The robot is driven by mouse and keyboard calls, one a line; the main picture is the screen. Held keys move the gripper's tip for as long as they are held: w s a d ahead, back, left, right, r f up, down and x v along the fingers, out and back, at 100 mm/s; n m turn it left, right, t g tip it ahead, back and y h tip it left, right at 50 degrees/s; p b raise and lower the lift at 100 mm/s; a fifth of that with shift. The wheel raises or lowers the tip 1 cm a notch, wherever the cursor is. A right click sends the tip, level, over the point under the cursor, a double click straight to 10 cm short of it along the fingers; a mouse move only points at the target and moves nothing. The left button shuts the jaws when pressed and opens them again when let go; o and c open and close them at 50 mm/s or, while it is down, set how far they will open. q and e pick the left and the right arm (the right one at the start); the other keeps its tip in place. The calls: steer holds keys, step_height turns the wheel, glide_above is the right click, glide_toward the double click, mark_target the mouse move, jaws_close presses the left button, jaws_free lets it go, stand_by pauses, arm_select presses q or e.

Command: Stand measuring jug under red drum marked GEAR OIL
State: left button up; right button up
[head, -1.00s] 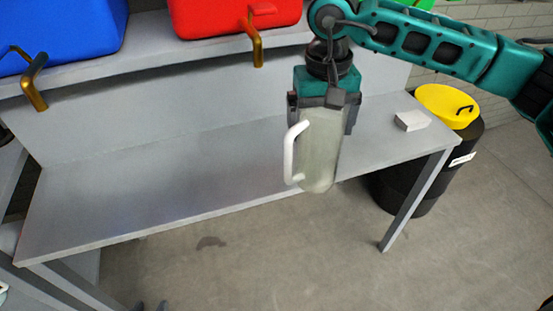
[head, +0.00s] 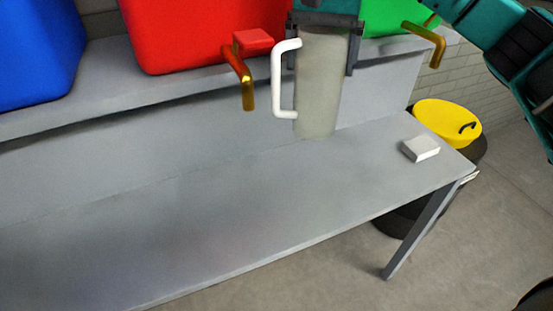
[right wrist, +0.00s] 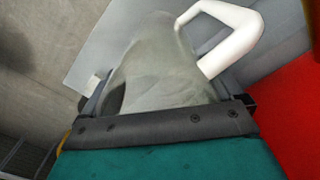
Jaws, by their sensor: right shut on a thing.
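The measuring jug (head: 318,85) is translucent grey with a white handle (head: 277,80) on its left side. My right gripper (head: 325,28) is shut on the jug from above and holds it roughly upright. In the head view the jug is just right of the red drum's (head: 185,35) brass spout (head: 243,80). I cannot tell whether its base touches the bench. The red drum stands on the upper shelf; no marking on it can be read. The jug also fills the middle of the right wrist view (right wrist: 160,70). My left gripper is not in view.
A blue drum (head: 35,50) and a green drum (head: 385,22) with a brass spout (head: 428,42) flank the red one. The lower bench (head: 230,215) is largely clear. A small white block (head: 420,149) lies at its right end. A yellow-lidded black bin (head: 445,118) stands beyond.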

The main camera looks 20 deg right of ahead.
step_height(320, 180, down, 18)
stand_by(0.4)
steer(key=shift+s+f, duration=0.1)
steer(key=shift+f, duration=0.15)
steer(key=o, duration=0.8)
